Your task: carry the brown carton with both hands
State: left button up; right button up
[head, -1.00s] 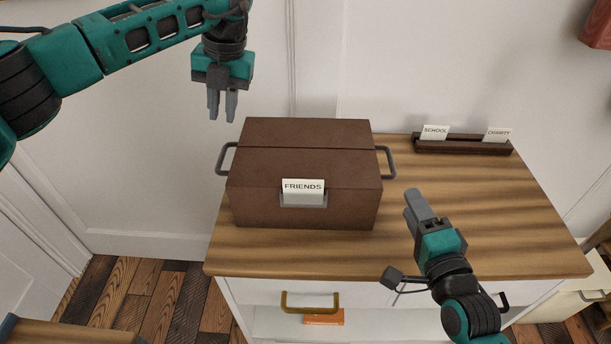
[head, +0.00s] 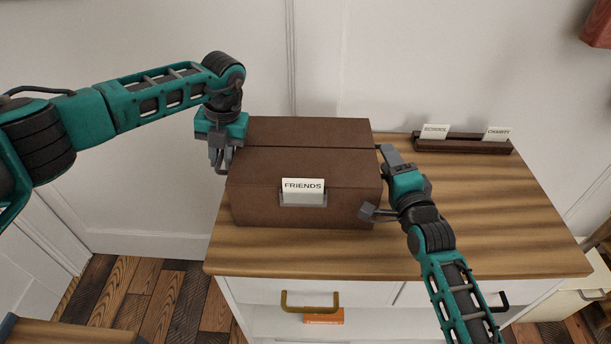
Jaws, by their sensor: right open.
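The brown carton (head: 300,170) sits on the wooden top of a cabinet, with a white FRIENDS card (head: 303,190) in a holder on its front. My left gripper (head: 221,165) points down at the handle on the carton's left side, and its fingers mostly cover that handle. Whether they are closed on it cannot be told. My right gripper (head: 387,155) is open at the carton's right side, where it hides most of the right handle. Contact there cannot be made out.
A dark card rack (head: 462,146) with SCHOOL and CHARITY cards stands at the back right of the wooden cabinet top (head: 500,220). The top is clear right of my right arm. A brass drawer handle (head: 310,308) is below the front edge. A wall is close behind.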

pick_arm(q)
jog(key=shift+c, duration=0.4)
pick_arm(e)
jog(key=shift+c, duration=0.2)
pick_arm(q)
jog(key=shift+c, duration=1.4)
pick_arm(e)
jog(key=c, duration=0.3)
pick_arm(q)
grip_shut()
pick_arm(e)
grip_shut()
pick_arm(q)
jog(key=shift+w+r, duration=0.1)
jog(key=shift+r, duration=0.05)
pick_arm(e)
jog(key=shift+r, duration=0.2)
